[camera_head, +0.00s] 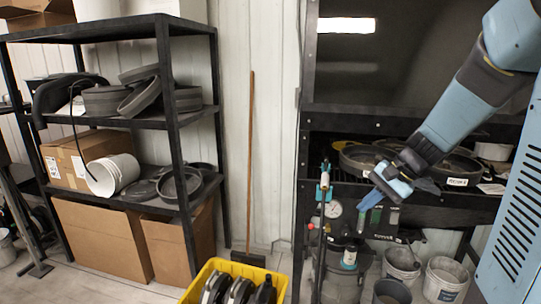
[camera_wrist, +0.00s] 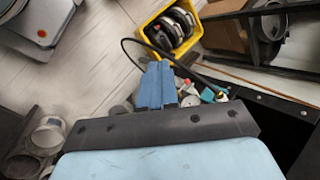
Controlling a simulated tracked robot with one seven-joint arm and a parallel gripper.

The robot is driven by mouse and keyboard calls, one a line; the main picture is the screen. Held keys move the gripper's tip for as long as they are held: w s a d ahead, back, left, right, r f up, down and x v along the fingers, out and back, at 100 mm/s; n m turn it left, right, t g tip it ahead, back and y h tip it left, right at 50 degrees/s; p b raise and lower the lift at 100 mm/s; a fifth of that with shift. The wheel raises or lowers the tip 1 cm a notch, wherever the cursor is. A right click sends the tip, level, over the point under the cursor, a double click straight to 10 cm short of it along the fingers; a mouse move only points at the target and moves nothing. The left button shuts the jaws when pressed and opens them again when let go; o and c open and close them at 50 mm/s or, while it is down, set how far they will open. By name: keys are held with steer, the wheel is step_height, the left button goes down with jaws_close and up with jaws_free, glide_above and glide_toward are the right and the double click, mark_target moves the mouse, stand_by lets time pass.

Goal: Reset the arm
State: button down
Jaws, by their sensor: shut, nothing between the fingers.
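My arm comes in from the upper right of the head view, blue and dark grey. My gripper (camera_head: 373,201) hangs in front of the dark metal rack, near a device with a round gauge (camera_head: 333,209). In the wrist view my gripper (camera_wrist: 158,68) shows its two blue fingers side by side and together, with nothing between them. The fingertips overlap the device in the head view; I cannot tell how far apart they are in depth.
A yellow crate (camera_head: 277,273) with black discs stands on the floor. Several grey buckets (camera_head: 402,264) stand below my gripper. A black shelf (camera_head: 168,123) with discs and boxes is at left. A broom (camera_head: 250,170) leans on the wall. Floor between shelf and crate is clear.

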steer(key=s+r+n+t+h, duration=0.1)
steer(key=s+r+n+h, duration=0.2)
steer(key=s, duration=0.5)
steer(key=s+r+n+t+h, duration=0.2)
steer(key=s+r, duration=0.4)
steer(key=s, duration=0.3)
steer(key=n+h, duration=0.1)
steer(key=n, duration=0.1)
steer(key=shift+a+n, duration=0.4)
